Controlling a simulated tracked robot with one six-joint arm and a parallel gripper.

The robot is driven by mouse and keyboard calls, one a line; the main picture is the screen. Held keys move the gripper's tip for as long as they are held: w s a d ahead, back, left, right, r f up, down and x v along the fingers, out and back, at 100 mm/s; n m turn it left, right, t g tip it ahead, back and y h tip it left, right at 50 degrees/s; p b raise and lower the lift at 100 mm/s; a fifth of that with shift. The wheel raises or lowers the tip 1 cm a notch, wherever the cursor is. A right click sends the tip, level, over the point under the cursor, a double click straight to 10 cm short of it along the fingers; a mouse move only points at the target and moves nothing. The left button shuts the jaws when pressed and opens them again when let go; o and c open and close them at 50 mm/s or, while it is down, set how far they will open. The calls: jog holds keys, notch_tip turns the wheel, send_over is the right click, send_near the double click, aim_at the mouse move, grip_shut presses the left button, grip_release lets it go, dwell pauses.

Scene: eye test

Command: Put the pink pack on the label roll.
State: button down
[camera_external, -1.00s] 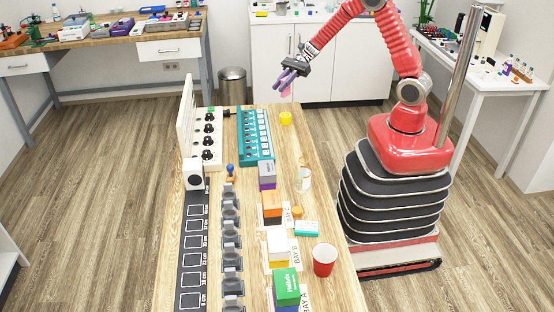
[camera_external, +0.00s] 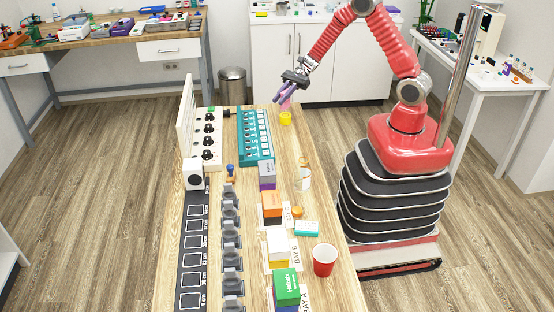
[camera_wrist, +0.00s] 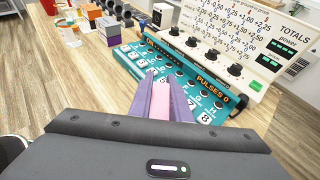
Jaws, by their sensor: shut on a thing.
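My gripper (camera_external: 283,97) is shut on the pink pack (camera_external: 286,105), with its purple fingers pointing down. In the wrist view the pink pack (camera_wrist: 160,102) sits between the two fingers (camera_wrist: 161,98). A short yellow round roll (camera_external: 286,118), which looks like the label roll, stands near the table's far end. The pack is just above it in the picture; whether they touch I cannot tell. I cannot make out the yellow roll in the wrist view.
A teal panel (camera_external: 255,137) and a white knob panel (camera_external: 207,140) stand left of the yellow roll. A white cylinder (camera_external: 304,182), too small to identify, several boxes and a red cup (camera_external: 324,259) are nearer the camera. Bare wood lies right of the roll.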

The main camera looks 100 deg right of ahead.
jog(key=shift+f, duration=1.85)
jog(key=shift+f, duration=0.1)
jog(key=c, duration=1.7)
grip_release()
jog(key=shift+o, duration=0.2)
jog(key=v, duration=1.2)
